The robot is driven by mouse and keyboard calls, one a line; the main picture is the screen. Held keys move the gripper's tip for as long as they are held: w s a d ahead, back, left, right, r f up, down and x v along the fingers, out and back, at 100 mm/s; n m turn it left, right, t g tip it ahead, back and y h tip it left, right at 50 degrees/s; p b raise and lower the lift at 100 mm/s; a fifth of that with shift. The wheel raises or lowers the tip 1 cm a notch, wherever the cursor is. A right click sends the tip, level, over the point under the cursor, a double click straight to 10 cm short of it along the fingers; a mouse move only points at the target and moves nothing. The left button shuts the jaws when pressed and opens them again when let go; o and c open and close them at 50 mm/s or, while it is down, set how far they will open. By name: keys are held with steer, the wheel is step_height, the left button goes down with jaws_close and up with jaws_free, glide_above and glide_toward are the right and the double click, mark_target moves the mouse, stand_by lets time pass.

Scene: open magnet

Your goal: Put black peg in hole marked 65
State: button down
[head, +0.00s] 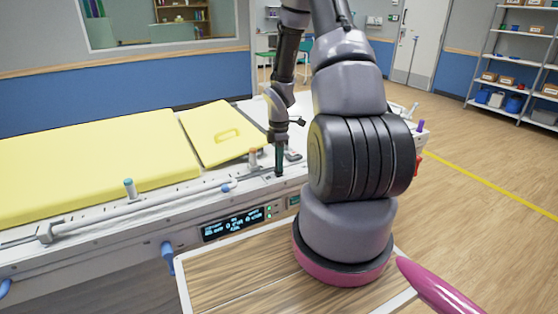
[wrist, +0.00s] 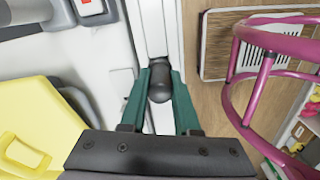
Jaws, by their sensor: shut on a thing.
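The black peg (wrist: 159,84) shows in the wrist view as a dark rounded end between the two green fingers of my gripper (wrist: 160,92). My gripper is shut on it. In the head view my gripper (head: 279,165) points down over the near white rail edge of the table, just right of the orange-topped peg. The peg cannot be made out between the fingers there, and I cannot tell whether it touches the rail. The number 65 cannot be read in either view, and the marked hole cannot be picked out.
A teal-topped peg (head: 129,188), an orange-topped peg (head: 253,158) and a purple peg (head: 421,126) stand along the table. A yellow pad (head: 90,165) and a yellow board (head: 222,128) lie behind the rail. A lit display (head: 233,227) is on the table's near side.

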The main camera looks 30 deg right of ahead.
steer(key=shift+f, duration=0.55)
steer(key=c, duration=0.6)
jaws_free()
steer(key=shift+o, duration=0.2)
